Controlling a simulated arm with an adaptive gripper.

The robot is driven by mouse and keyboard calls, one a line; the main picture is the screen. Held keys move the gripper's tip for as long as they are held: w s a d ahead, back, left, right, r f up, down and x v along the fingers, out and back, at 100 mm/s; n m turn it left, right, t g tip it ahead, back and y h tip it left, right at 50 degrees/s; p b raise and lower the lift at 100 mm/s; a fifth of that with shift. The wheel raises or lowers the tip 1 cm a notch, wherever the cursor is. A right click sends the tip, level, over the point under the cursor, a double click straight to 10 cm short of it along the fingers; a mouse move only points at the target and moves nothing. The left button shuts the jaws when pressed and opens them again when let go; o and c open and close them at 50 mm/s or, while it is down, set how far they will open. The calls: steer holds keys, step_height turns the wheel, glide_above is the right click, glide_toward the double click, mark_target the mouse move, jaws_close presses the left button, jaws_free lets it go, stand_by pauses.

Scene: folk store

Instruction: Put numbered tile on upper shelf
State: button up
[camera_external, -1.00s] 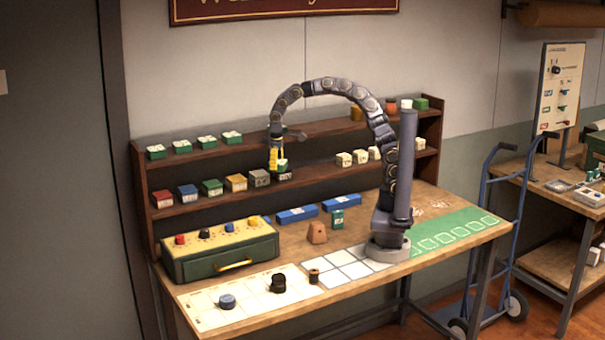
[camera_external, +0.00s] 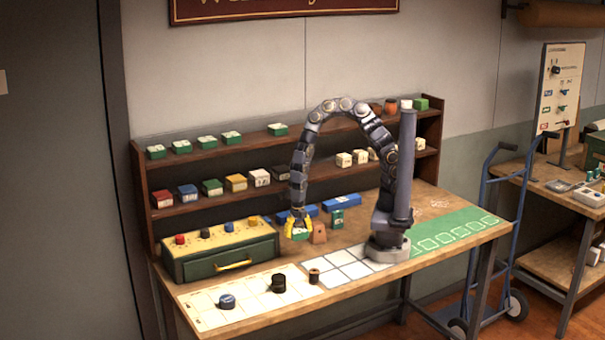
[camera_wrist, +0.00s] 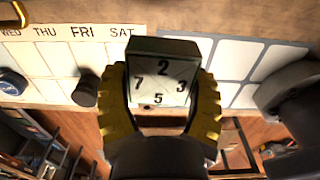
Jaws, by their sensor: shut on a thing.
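My gripper (camera_external: 298,224) has yellow fingers and points down, low over the workbench in front of the shelves. It is shut on a numbered tile (camera_external: 301,235). In the wrist view, the tile (camera_wrist: 158,82) is a dark-sided block with a pale face showing 2, 7, 3 and 5, between the two yellow fingers (camera_wrist: 160,100). The upper shelf (camera_external: 310,130) holds several green tiles (camera_external: 232,138) on its left part, one of them (camera_external: 277,129) farther right. The lower shelf (camera_external: 225,203) holds a row of coloured boxes (camera_external: 212,187) and several cream blocks (camera_external: 344,159).
A green drawer box (camera_external: 220,252) with coloured knobs stands left of my gripper. A terracotta piece (camera_external: 319,232) is close on its right. Blue boxes (camera_external: 341,201) lie behind. The calendar sheet (camera_external: 247,301) bears blue and black round pieces. The upper shelf has bare room right of the green tiles.

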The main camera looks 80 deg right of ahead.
mark_target(298, 263)
steer(key=shift+s+f, duration=0.1)
steer(key=shift+f, duration=4.75)
steer(key=shift+f, duration=0.2)
steer(key=o, duration=1.1)
steer(key=shift+a+r, duration=0.1)
steer(key=r, duration=0.6)
steer(key=shift+a+r, duration=0.25)
steer(key=shift+a, duration=0.05)
steer(key=shift+r, duration=0.6)
